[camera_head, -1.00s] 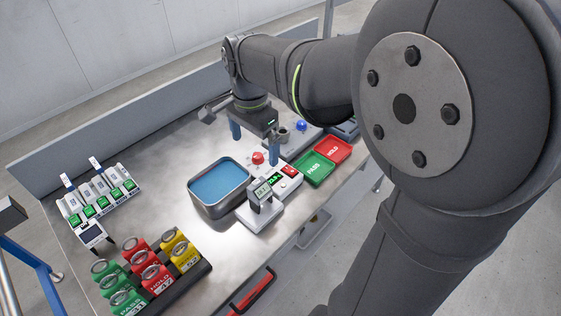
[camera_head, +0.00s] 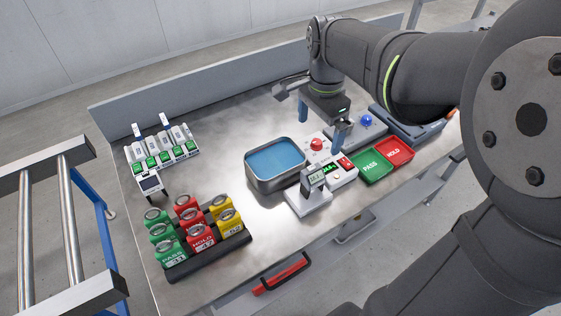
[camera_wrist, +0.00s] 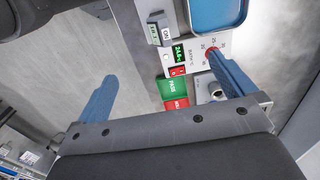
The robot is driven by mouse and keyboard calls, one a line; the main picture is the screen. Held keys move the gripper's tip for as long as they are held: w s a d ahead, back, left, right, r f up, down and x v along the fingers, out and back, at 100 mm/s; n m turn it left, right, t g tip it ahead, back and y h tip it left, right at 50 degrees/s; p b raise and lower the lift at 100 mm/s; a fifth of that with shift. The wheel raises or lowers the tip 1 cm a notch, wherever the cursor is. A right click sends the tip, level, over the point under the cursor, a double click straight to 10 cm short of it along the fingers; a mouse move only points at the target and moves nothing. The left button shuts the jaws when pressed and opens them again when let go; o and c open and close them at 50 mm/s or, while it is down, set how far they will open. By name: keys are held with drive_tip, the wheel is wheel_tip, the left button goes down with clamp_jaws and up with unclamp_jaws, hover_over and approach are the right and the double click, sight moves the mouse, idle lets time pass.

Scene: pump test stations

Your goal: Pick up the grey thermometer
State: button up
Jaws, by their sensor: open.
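A small grey handheld device with a display (camera_head: 316,179), which looks like the grey thermometer, stands on a white base (camera_head: 309,202) right of the blue-filled tub in the head view. Its display also shows at the top of the wrist view (camera_wrist: 153,31). My gripper (camera_head: 322,121) is open and empty, its two blue fingers apart, above the far side of the test station. In the wrist view my gripper (camera_wrist: 160,66) has nothing between its fingers. The device is apart from the fingers.
The metal tub (camera_head: 276,184) holds blue liquid. A green PASS tray (camera_head: 369,166) and red HOLD tray (camera_head: 394,151) lie right of the station (camera_head: 340,172). Bare metal lies around the tub.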

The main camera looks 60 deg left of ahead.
sight(314, 172)
drive_tip(key=shift+c, duration=0.2)
idle(0.3)
drive_tip(key=c, duration=0.4)
drive_tip(key=shift+c, duration=0.2)
drive_tip(key=f+n, duration=0.4)
drive_tip(key=n, duration=0.2)
drive_tip(key=f+n, duration=0.4)
drive_tip(key=n, duration=0.2)
drive_tip(key=w+f+n, duration=0.1)
drive_tip(key=f+n, duration=0.4)
drive_tip(key=n, duration=0.1)
drive_tip(key=shift+a, duration=0.25)
drive_tip(key=shift+s+d+f, duration=0.15)
drive_tip(key=shift+s+f, duration=0.05)
drive_tip(key=shift+f, duration=1.15)
drive_tip(key=shift+s+d+f, duration=0.15)
drive_tip(key=shift+f, duration=1.2)
